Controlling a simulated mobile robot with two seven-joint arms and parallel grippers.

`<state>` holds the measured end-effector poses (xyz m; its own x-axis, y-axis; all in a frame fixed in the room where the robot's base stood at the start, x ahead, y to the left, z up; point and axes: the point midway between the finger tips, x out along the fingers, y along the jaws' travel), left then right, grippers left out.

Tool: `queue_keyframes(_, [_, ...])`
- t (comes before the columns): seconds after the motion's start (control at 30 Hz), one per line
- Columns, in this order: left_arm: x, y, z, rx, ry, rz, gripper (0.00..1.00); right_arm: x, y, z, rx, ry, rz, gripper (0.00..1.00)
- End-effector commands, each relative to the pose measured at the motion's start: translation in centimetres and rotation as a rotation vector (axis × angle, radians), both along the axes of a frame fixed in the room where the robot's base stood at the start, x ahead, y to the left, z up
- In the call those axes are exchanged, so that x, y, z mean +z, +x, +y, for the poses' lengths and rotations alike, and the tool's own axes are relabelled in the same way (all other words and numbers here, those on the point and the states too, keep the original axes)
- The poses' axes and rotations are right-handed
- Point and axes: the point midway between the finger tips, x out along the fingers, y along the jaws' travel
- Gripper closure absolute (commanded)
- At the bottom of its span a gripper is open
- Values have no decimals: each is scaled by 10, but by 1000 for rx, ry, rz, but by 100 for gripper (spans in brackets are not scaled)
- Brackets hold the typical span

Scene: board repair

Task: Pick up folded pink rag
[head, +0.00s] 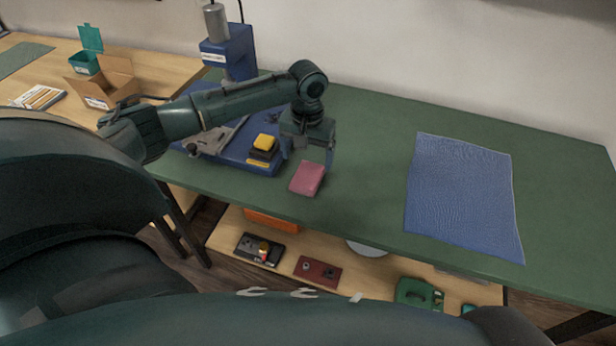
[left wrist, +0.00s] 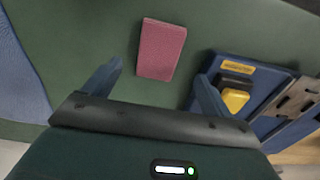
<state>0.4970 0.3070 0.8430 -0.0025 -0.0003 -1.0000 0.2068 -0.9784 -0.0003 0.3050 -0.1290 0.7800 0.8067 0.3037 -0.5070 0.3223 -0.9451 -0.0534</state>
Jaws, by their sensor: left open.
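The folded pink rag (head: 307,179) lies flat on the green table near its front edge, just right of the blue fixture. It also shows in the left wrist view (left wrist: 161,49) as a pink rectangle, beyond the fingertips and between their lines. My left gripper (head: 308,160) is open and empty, pointing down above and just behind the rag. In the left wrist view its two fingers (left wrist: 160,78) stand wide apart, and the rag is not between them. My right gripper does not show in either view.
A blue fixture (head: 212,147) with a yellow-topped block (head: 264,144) stands close left of the rag. A blue cloth (head: 462,195) lies at the right. The green table (head: 365,150) is clear between rag and cloth. A lower shelf (head: 345,283) holds several parts.

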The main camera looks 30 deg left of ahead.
Motion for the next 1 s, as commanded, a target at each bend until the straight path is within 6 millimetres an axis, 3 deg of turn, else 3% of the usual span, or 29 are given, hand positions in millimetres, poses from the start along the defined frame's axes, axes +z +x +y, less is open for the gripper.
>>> queue_keyframes(0.17, [-12,-1,0,-1,1,0,15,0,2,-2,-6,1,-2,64])
queue_keyframes(0.5, [-56,-3,-2,-1,0,-1,15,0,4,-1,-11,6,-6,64])
queue_keyframes(0.77, [-59,-3,-2,-2,0,-2,15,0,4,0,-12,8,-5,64])
queue_keyframes(1.0, [-58,-3,-2,-1,0,-2,34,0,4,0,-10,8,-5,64])
